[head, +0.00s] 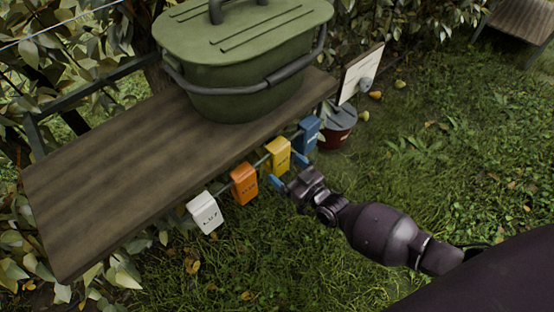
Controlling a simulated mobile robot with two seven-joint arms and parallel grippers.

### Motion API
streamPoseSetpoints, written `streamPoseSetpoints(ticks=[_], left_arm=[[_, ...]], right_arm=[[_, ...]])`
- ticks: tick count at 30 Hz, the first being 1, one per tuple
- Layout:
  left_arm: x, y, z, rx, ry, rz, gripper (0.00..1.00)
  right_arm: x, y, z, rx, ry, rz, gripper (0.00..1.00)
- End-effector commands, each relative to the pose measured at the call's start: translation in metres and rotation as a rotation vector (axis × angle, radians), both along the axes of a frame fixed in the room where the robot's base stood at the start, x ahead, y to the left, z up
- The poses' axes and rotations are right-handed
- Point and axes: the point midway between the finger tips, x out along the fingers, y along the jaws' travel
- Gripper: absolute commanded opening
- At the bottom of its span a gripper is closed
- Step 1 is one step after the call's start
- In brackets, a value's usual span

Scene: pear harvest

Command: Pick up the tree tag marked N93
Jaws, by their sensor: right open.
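Several tags hang in a row from a rail along the front edge of the wooden shelf: a white tag (205,212), an orange tag (244,184), a yellow tag (278,156) and a blue tag (308,133). Each bears small dark marks, too small to read, so I cannot tell which is N93. My right gripper (288,171) is open, with its blue-tipped fingers spread just in front of the lower part of the yellow tag. I cannot tell whether they touch it. Nothing shows between the fingers. My left gripper is out of view.
A green lidded tub (235,85) with a dark handle stands on the wooden shelf (110,190). A red bucket (337,130) with a grey lid and a white sign board (360,73) are beyond the shelf's right end. Leafy branches crowd the left; open grass lies at right.

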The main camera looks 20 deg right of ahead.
Motion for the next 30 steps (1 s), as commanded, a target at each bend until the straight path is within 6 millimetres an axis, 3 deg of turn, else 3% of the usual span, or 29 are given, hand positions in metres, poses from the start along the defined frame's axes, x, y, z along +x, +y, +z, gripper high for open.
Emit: streamPoseSetpoints(ticks=[9, 19, 30], left_arm=[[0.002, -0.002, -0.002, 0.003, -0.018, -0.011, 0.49], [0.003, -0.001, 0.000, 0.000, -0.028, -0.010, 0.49], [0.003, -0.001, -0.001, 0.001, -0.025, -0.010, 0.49]], right_arm=[[0.035, 0.014, -0.004, -0.001, 0.004, 0.000, 0.94], [0.041, 0.016, -0.001, -0.001, 0.002, 0.000, 0.94], [0.040, 0.016, -0.001, 0.000, 0.001, 0.000, 0.40]])
